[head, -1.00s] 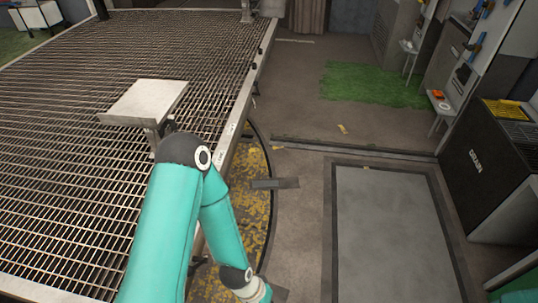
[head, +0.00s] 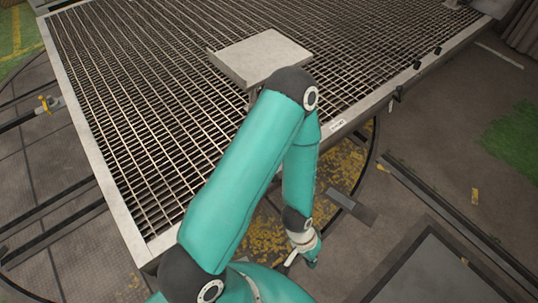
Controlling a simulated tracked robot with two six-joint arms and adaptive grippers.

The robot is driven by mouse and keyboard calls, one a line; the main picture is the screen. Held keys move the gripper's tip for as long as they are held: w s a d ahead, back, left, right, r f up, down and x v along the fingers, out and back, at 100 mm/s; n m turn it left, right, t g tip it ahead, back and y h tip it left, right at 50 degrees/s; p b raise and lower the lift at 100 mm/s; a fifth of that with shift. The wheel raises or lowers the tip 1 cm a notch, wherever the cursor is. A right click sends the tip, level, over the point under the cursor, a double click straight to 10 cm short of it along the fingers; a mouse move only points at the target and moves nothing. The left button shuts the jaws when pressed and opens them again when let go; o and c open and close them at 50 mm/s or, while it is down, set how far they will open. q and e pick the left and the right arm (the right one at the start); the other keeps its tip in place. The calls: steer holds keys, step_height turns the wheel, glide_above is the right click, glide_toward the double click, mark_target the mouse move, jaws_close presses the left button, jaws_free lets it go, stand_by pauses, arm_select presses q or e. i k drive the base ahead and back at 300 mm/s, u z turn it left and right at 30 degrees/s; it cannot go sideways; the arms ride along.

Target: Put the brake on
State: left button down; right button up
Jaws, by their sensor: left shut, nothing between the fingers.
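My left arm reaches over the near corner of the grated turntable deck (head: 103,180) and bends down past its edge. My left gripper (head: 311,260) hangs low beside the deck, above the yellow-flecked pit ring. It is small and partly hidden by its wrist, and it looks shut with nothing held. No part can be clearly made out as the brake. Small dark fittings (head: 396,94) sit along the deck's right edge. My right gripper is not in view.
A flat pale plate (head: 262,56) stands raised on the deck behind my elbow. A yellow-ended dark bar (head: 46,104) lies left of the deck. Rails (head: 50,205) run at lower left. A grey floor panel (head: 430,275) and open floor lie at right.

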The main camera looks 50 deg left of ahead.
mark_target(276, 178)
steer(key=u, duration=0.2)
steer(key=i, duration=0.7)
steer(key=u, duration=0.45)
steer(key=k, duration=0.9)
steer(key=u, duration=0.2)
steer(key=i, duration=0.9)
steer(key=z, duration=0.1)
